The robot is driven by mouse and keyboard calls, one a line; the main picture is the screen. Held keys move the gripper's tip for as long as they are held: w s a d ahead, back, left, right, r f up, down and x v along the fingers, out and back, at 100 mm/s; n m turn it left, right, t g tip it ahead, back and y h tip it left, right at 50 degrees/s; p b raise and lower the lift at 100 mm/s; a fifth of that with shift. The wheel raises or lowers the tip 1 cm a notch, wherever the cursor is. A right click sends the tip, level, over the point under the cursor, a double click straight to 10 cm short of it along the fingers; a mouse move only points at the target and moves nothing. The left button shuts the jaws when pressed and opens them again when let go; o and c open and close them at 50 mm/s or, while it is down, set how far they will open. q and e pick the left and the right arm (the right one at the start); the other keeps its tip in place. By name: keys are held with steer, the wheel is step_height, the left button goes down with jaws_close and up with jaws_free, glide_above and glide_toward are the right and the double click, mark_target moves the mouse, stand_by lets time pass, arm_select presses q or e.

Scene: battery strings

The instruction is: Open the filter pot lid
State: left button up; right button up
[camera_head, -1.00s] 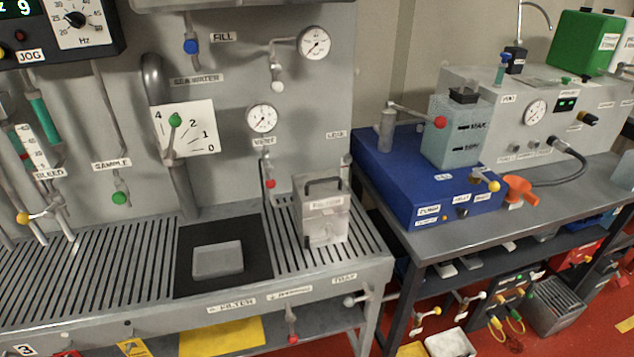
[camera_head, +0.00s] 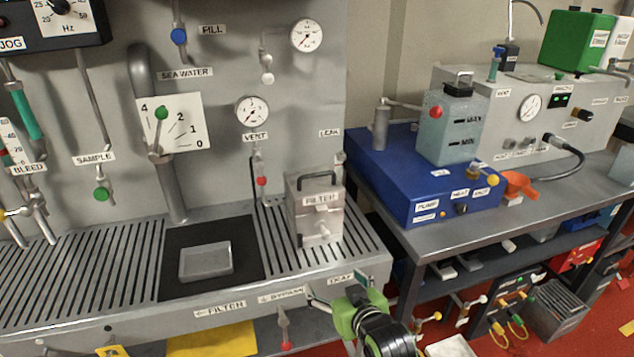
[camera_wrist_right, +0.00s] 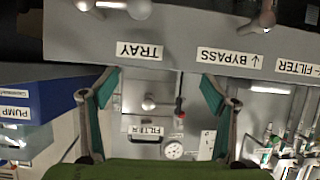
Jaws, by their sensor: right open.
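The filter pot (camera_head: 302,228) is a grey, partly clear box labelled FILTER on the right part of the slotted bench. Its lid (camera_head: 305,188) has a dark handle (camera_head: 319,178) and looks shut. My right gripper (camera_head: 338,289) is at the bench's front right edge, in front of and below the pot, and does not touch it. In the right wrist view the gripper (camera_wrist_right: 158,93) is open and empty, its teal-padded fingers wide apart. The pot's FILTER label (camera_wrist_right: 145,130) shows small between them, farther off. My left gripper is not in view.
An open grey tray (camera_head: 206,262) sits on a black panel left of the pot. A wall lever with a red knob (camera_head: 261,181) hangs behind it. A blue pump unit (camera_head: 400,190) stands on the right table. Valve levers lie along the bench front.

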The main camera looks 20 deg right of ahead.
mark_target(317, 176)
steer(key=w+d+r+t, duration=0.1)
steer(key=w+r+t, duration=0.15)
steer(key=r, duration=0.75)
steer(key=w+r+t, duration=0.2)
steer(key=r+t, duration=0.1)
steer(key=r, duration=0.6)
arm_select(q)
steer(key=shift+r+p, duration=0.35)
steer(key=shift+p, duration=0.1)
arm_select(e)
steer(key=shift+m+g, duration=0.25)
steer(key=shift+m, duration=0.05)
steer(key=w, duration=1.3)
steer(key=shift+w+a, duration=0.25)
steer(key=shift+w, duration=0.05)
